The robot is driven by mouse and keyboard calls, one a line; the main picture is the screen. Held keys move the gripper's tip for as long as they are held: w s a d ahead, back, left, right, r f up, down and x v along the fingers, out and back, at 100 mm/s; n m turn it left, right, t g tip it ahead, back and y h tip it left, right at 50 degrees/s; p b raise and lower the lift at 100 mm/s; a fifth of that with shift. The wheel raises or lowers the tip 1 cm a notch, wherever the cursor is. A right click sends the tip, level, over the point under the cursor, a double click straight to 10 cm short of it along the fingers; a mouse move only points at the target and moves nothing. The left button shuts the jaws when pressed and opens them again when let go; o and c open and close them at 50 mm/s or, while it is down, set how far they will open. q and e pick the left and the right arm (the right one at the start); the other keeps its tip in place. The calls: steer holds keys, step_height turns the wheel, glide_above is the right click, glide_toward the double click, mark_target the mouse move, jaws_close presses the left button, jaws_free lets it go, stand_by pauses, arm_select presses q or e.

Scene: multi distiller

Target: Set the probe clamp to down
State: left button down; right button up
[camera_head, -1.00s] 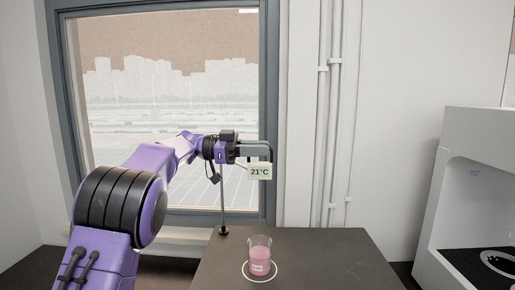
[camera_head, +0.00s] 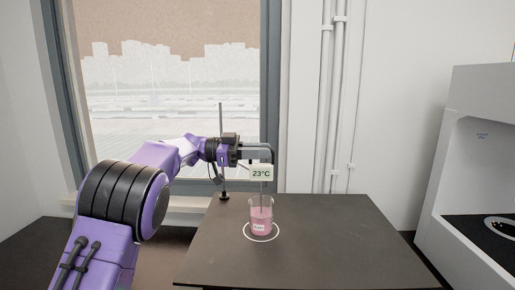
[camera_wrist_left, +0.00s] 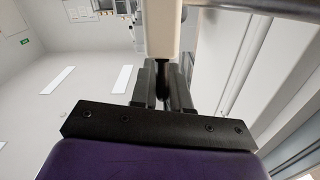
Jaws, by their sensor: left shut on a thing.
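The probe clamp (camera_head: 257,152) is a grey arm on a thin upright stand rod (camera_head: 221,120). A display reading 23°C (camera_head: 261,173) hangs from it, and a thin probe reaches down from there into a beaker of pink liquid (camera_head: 261,222). The beaker stands inside a white ring on the dark table. My left gripper (camera_head: 237,151) is at the clamp. My right gripper is not in view.
The dark table (camera_head: 330,240) is clear to the right of the beaker. A white cabinet with an open bay (camera_head: 480,130) stands at the right. A window (camera_head: 170,90) and wall pipes (camera_head: 335,90) are behind.

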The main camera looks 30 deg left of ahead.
arm_select(q)
steer(key=shift+f, duration=0.25)
steer(key=c, duration=1.2)
jaws_free()
steer(key=shift+w, duration=0.25)
steer(key=shift+s+a, duration=0.2)
steer(key=b+v, duration=0.3)
steer(key=v, duration=0.7)
steer(key=shift+w+f, duration=0.1)
steer(key=shift+w, duration=0.05)
